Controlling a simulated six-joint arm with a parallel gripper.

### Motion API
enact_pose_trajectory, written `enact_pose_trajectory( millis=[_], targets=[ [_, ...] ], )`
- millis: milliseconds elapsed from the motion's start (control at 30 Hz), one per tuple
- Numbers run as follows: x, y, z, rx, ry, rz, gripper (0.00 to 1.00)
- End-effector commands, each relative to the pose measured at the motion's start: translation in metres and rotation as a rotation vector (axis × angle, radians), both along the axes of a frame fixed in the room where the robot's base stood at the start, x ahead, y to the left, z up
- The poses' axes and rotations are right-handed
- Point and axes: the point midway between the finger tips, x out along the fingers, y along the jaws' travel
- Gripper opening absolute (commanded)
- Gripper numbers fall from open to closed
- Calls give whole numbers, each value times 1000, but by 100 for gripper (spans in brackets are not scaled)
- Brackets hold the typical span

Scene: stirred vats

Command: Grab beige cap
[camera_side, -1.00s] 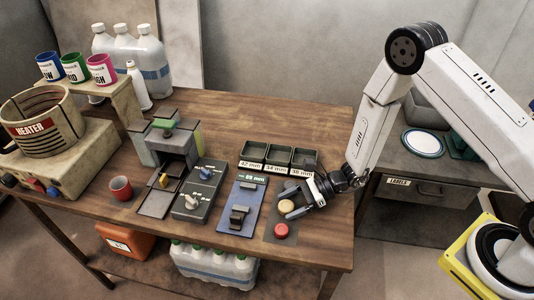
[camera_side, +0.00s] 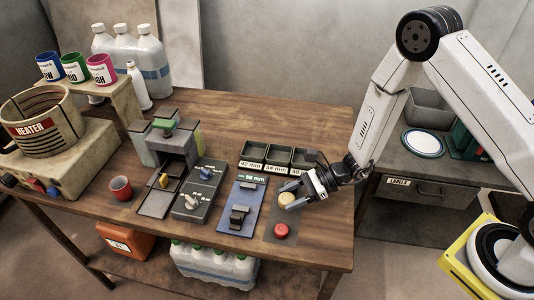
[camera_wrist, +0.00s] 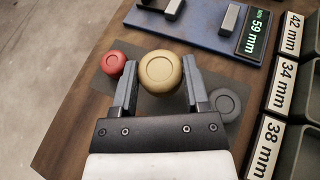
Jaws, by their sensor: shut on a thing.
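The beige cap (camera_wrist: 160,71) is round with a shallow disc in its top. It sits between the two fingers of my gripper (camera_wrist: 161,84) in the wrist view, and the fingers are shut on it. In the side view the cap (camera_side: 286,199) shows between the fingertips of my gripper (camera_side: 287,195), a little above the dark mat. Part of the cap is hidden by the fingers in the side view.
A red cap (camera_side: 281,231) and a grey cap (camera_wrist: 225,104) lie on the dark mat on either side. A blue gauge (camera_side: 241,206) with a display stands to the left. Labelled trays (camera_side: 279,157) are behind. A wooden edge is close in front.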

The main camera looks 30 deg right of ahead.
Motion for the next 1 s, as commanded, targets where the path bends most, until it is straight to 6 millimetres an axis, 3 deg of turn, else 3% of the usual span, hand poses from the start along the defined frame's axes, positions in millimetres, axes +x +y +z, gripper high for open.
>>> enact_pose_trajectory(
  millis=[500,1000],
  targets=[
    [1,0,59,0,-4,-1,5],
    [0,0,69,0,1,-1,5]
  ],
)
